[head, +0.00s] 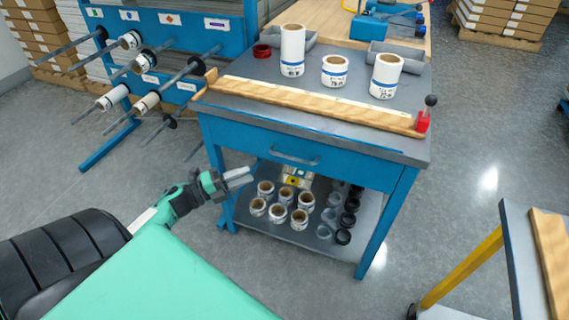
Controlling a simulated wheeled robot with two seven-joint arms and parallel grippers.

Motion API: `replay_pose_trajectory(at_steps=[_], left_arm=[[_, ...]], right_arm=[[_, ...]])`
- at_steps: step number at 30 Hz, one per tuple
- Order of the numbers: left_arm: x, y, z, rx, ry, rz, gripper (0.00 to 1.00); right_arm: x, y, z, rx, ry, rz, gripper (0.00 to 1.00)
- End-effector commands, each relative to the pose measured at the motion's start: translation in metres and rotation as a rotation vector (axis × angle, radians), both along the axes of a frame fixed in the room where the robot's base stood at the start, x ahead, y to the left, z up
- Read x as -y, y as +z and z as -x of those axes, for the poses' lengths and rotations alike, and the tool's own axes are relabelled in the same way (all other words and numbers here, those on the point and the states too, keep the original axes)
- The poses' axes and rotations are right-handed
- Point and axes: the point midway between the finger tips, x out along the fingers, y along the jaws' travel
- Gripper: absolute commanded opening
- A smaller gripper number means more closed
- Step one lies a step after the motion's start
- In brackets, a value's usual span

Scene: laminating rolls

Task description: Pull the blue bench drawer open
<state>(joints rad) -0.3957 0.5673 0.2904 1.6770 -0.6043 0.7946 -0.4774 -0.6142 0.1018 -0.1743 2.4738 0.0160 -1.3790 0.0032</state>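The blue bench drawer (329,165) sits under the grey top of the blue bench (420,150) and looks shut. Its grey bar handle (295,158) is on the front, near the middle of the drawer. My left gripper (244,178) is in front of the bench, left of and a little lower than the handle in the picture, and apart from it. Its fingers point right, and I cannot tell whether they are apart or together. Nothing clearly shows between them. My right gripper is not in view.
On the bench top stand white rolls (292,52) and a wooden strip (315,104) along the front. The lower shelf (262,224) holds several small rolls and dark cups. A rack with rods (165,60) stands left. A cart (515,240) stands at right. Floor in front is clear.

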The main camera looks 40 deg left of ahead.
Motion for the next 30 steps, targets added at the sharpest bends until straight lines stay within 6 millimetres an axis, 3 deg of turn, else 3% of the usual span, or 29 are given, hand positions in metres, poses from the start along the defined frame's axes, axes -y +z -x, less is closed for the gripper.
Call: replay_pose_trajectory(at_steps=[18, 24, 30], left_arm=[[0.056, 0.015, -0.091, -0.001, 0.002, 0.004, 0.33], [0.067, 0.017, -0.108, -0.001, 0.002, 0.004, 0.33], [0.070, 0.017, -0.112, -0.003, 0.004, 0.004, 0.33]], right_arm=[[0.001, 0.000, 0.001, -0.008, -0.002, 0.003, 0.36], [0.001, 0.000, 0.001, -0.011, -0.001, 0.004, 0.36], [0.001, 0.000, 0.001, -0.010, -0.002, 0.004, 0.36]])
